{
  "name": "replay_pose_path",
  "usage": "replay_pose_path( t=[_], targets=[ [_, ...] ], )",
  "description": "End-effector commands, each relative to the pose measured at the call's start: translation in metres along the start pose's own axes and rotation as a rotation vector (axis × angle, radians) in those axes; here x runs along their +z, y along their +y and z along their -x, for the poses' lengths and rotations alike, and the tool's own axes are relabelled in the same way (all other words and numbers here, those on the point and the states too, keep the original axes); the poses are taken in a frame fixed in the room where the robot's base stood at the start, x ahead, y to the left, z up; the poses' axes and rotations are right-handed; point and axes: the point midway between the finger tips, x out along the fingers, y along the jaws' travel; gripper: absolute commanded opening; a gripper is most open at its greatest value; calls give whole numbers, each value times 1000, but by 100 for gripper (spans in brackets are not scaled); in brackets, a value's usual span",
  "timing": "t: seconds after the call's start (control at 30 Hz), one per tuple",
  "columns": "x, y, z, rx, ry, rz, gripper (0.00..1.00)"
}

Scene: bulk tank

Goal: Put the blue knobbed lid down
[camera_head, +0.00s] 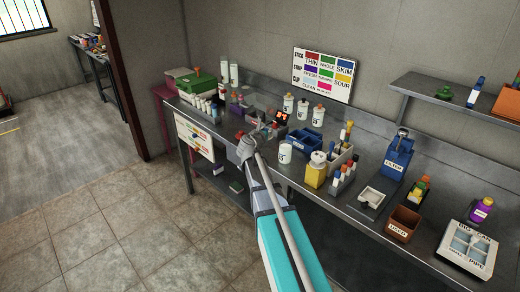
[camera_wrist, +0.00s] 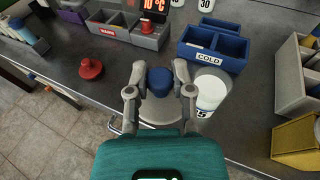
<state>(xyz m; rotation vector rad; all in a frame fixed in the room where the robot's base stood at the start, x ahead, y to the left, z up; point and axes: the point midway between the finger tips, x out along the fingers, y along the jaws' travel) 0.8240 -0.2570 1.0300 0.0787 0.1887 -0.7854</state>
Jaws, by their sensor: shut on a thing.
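The blue knobbed lid (camera_wrist: 160,84) is between the two fingers of my gripper (camera_wrist: 160,70) in the wrist view, and the fingers are shut on it. It is over the grey metal bench (camera_wrist: 110,92); I cannot tell whether it touches the surface. In the head view my gripper (camera_head: 246,146) is at the bench's front edge, left of the middle, and hides the lid.
A red knobbed lid (camera_wrist: 91,68) lies to the left on the bench. A white jar (camera_wrist: 211,90) stands close to the right of my gripper. The blue COLD box (camera_wrist: 214,46) is behind the jar. A grey box (camera_wrist: 148,34) stands behind; bare bench lies between.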

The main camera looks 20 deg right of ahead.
Motion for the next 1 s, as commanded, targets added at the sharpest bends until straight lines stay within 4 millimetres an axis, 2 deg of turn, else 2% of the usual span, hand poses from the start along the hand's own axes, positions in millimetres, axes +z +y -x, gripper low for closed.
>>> replay_pose_path(
  t=[0.27, 1.0],
  targets=[
    [27, 0, 5, 0, 0, 0, 0],
    [146, 1, 30, 1, 0, 0, 0]
  ],
)
